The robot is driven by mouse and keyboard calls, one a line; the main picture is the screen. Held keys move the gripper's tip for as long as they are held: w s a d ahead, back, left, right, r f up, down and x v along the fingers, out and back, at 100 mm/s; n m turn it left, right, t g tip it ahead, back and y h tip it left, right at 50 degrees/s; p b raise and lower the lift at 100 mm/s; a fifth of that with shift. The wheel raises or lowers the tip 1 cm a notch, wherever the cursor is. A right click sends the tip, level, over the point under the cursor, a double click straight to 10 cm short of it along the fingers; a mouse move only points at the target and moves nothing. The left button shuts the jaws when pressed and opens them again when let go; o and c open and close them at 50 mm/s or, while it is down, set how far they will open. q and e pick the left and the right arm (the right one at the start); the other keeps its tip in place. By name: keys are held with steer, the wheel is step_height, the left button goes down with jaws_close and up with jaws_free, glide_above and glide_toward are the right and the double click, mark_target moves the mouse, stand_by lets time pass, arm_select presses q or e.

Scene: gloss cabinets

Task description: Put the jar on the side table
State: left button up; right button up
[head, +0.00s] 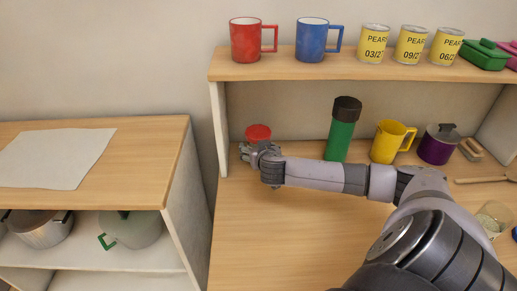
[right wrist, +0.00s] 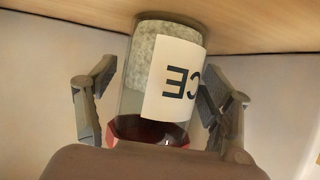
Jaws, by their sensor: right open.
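The jar shows in the right wrist view (right wrist: 150,62) as clear glass with pale grainy contents, a white label with black letters and a red lid. In the head view its red lid (head: 257,131) shows at the left end of the shelf unit's counter; my gripper hides most of the rest. My right gripper (head: 258,153) is open, with one finger on each side of the jar; I cannot tell whether they touch it. The likely side table (head: 150,160) is the wooden unit at the left, with a white sheet (head: 55,158) on top. My left gripper is out of view.
A green bottle (head: 341,130), yellow mug (head: 390,141) and purple pot (head: 438,145) stand right of the jar. The upper shelf (head: 300,70) overhangs them. Upright side panel (head: 219,125) is close left of the jar. A gap separates the two units. The side table's right top is bare.

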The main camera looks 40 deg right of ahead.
steer(key=shift+r, duration=0.2)
steer(key=v, duration=1.2)
steer(key=shift+a+f, duration=0.1)
steer(key=shift+f, duration=0.1)
